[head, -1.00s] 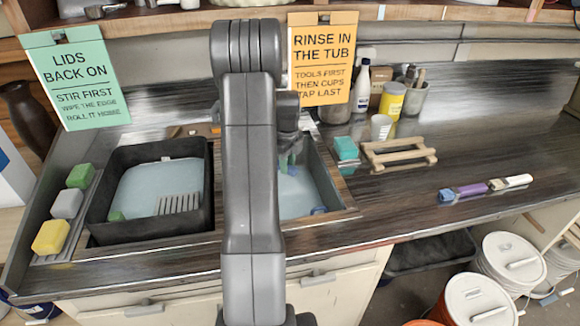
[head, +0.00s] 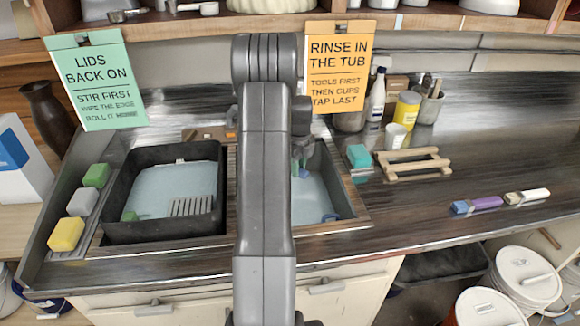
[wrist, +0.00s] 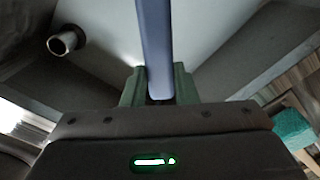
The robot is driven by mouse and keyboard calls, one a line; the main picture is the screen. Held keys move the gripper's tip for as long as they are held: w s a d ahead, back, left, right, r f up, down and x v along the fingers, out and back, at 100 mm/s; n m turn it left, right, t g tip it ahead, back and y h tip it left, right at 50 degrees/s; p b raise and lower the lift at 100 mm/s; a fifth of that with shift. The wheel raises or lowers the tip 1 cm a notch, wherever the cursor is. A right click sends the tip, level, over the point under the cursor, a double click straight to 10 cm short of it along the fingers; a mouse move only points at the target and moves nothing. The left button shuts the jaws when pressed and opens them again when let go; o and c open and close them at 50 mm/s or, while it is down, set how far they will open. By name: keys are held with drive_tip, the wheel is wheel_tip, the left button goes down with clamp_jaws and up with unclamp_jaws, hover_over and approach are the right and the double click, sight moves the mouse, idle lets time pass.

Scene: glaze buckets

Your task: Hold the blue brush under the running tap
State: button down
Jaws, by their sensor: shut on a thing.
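My gripper (head: 301,158) is over the right basin (head: 345,190), partly hidden behind my own arm. In the wrist view the green-grey fingers (wrist: 158,88) are shut on the blue brush's handle (wrist: 157,45), which runs up out of the picture. The brush's far end is not clear. A round grey pipe end (wrist: 62,43), which looks like the tap's spout, is at upper left in the wrist view, apart from the handle. I see no clear water stream.
A black tub (head: 122,225) with pale liquid fills the left basin. Sponges (head: 81,202) lie to its left. The front right counter is mostly clear.

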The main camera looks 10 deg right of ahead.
drive_tip(key=shift+d, duration=0.15)
drive_tip(key=shift+d, duration=0.45)
drive_tip(key=shift+a, duration=0.1)
drive_tip(key=shift+a, duration=0.55)
drive_tip(key=shift+d, duration=0.2)
drive_tip(key=shift+d, duration=0.45)
drive_tip(key=s+b, duration=0.2)
drive_tip(key=s, duration=0.6)
drive_tip(key=shift+d, duration=0.3)
